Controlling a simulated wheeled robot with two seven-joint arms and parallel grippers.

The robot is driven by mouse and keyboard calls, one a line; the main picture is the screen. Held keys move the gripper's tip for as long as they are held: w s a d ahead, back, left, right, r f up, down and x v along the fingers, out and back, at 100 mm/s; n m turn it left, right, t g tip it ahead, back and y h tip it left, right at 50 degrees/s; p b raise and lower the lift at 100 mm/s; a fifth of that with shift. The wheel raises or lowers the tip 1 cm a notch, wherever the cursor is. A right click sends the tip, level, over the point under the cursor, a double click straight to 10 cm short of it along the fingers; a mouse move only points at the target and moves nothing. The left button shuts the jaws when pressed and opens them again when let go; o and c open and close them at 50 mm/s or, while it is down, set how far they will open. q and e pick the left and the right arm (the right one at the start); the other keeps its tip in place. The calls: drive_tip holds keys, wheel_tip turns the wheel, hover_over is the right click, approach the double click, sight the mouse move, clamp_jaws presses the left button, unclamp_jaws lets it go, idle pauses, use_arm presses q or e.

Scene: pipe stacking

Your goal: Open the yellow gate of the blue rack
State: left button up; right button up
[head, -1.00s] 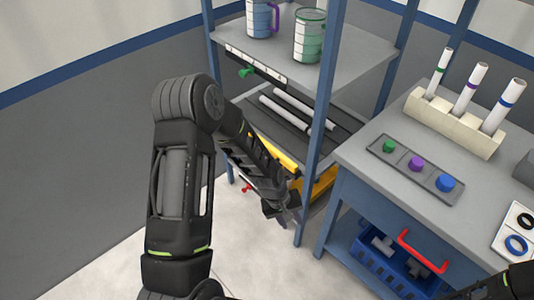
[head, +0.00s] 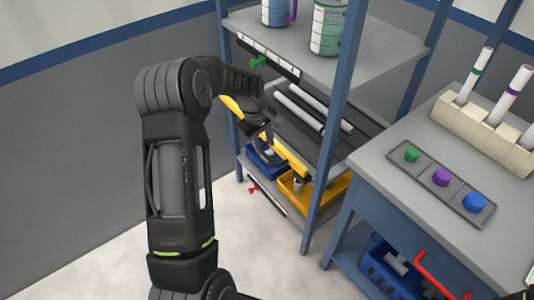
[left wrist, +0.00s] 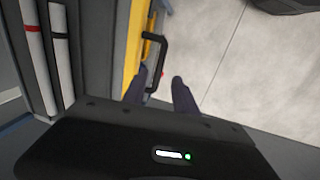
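The yellow gate (head: 290,158) is a bar along the front of the middle shelf of the blue rack (head: 338,110). It looks closed across the shelf front; my left arm covers part of it. In the left wrist view the gate (left wrist: 133,40) stands upright in the picture, with a black handle (left wrist: 163,45) on its outer face. My left gripper (head: 264,138) is in front of the gate. Its two fingers (left wrist: 160,88) are apart, and the handle's near end lies between or just beyond them. I cannot tell whether they touch it.
White pipes (head: 300,108) lie on the middle shelf behind the gate. A yellow bin (head: 305,192) and a blue bin (head: 262,160) stand below. A workbench (head: 400,130) with coloured buttons and a pipe holder (head: 480,133) is at right. The floor before the rack is clear.

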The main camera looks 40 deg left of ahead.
sight(268, 157)
use_arm(q)
drive_tip(key=f, duration=0.3)
drive_tip(key=w+f, duration=0.1)
drive_tip(key=f, duration=0.2)
drive_tip(key=shift+w+d, duration=0.1)
drive_tip(key=shift+d, duration=0.05)
drive_tip(key=shift+c, duration=0.2)
clamp_jaws()
idle(1.0)
